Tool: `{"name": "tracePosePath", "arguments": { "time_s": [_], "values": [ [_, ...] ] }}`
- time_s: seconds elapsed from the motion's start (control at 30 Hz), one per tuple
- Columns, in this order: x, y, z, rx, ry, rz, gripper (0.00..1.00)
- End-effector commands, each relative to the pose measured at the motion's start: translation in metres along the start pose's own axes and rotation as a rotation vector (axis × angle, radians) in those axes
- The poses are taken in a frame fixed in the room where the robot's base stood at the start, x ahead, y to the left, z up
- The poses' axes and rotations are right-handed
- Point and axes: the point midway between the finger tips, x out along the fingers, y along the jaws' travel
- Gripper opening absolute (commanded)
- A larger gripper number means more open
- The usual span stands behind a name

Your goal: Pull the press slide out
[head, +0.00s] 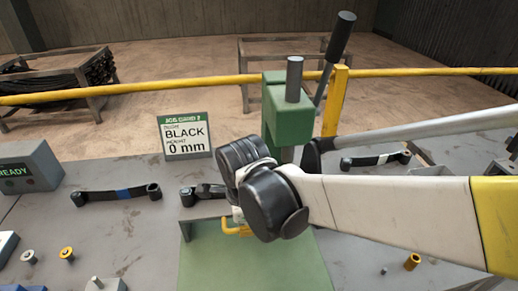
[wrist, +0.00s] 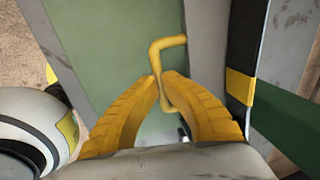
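The press slide's yellow handle (wrist: 165,46) is a bent bar in the middle of the wrist view. In the head view a bit of the handle (head: 232,229) shows below my wrist. It joins a grey bar (wrist: 205,65), which looks like the slide's front edge. My gripper (wrist: 160,80) has its two yellow ribbed fingers drawn together, one on each side of the handle's bar, with their tips against it. The green press (head: 289,110) stands behind my arm, with its black-gripped lever (head: 341,38) raised. My arm hides most of the slide and the press's lower part.
A green plate (head: 260,270) lies in front of the press. Left are a job card (head: 185,135) reading BLACK, 0 mm, a READY box (head: 28,165), and a black strip with a blue band (head: 122,193). A yellow rail (head: 130,86) runs behind the bench.

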Motion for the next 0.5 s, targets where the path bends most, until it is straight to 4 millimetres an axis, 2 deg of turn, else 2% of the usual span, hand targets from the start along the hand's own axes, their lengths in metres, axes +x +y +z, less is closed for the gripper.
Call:
{"name": "tracePosePath", "arguments": {
  "time_s": [0.33, 0.5],
  "values": [
    [0.001, 0.003, 0.0, 0.0, 0.0, 0.002, 0.0],
    [-0.003, 0.017, 0.0, -0.003, 0.0, 0.003, 0.0]
  ]
}}
